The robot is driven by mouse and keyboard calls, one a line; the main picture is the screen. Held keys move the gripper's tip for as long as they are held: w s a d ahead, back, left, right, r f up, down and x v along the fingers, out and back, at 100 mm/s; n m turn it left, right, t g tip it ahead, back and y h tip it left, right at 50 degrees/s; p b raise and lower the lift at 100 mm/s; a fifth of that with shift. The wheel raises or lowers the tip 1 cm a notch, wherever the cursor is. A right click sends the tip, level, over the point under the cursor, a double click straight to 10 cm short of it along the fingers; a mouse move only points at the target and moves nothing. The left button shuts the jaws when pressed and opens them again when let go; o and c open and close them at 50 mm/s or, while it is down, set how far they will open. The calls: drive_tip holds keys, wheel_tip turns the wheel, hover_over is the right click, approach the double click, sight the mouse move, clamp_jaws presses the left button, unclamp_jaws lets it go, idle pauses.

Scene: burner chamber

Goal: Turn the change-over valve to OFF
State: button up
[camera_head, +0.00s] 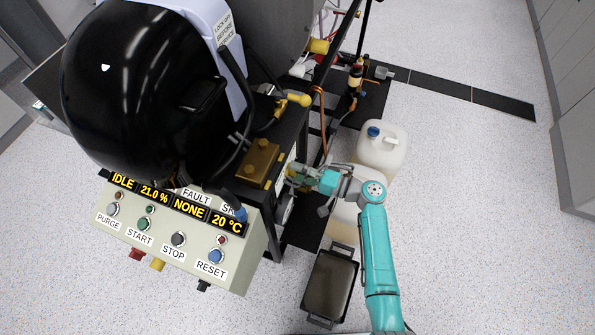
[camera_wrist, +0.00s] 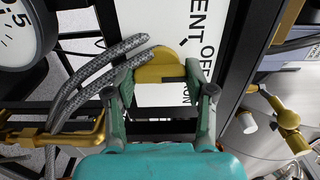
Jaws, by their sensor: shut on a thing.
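In the wrist view, a yellow valve handle (camera_wrist: 163,66) with a rounded end sits between the two fingers of my gripper (camera_wrist: 162,74). I take it for the change-over valve's handle. My gripper is shut on it. A white label plate (camera_wrist: 168,97) lies behind it, with partly covered lettering that includes "OFF". The valve body and the handle's exact position against the markings are hidden. In the head view, my gripper (camera_head: 301,174) reaches left into the black frame beside the control panel, and the handle is too small to make out there.
Grey braided hoses (camera_wrist: 105,74) run close to the left finger. A gauge (camera_wrist: 22,32) and brass pipework (camera_wrist: 55,138) are at the left. In the head view, the control panel (camera_head: 185,262) is left, a white canister (camera_head: 381,150) and a tray (camera_head: 329,287) stand near my arm.

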drive_tip(key=o, duration=1.2)
drive_tip(key=shift+c, duration=0.2)
drive_tip(key=v, duration=1.2)
drive_tip(key=shift+f, duration=0.1)
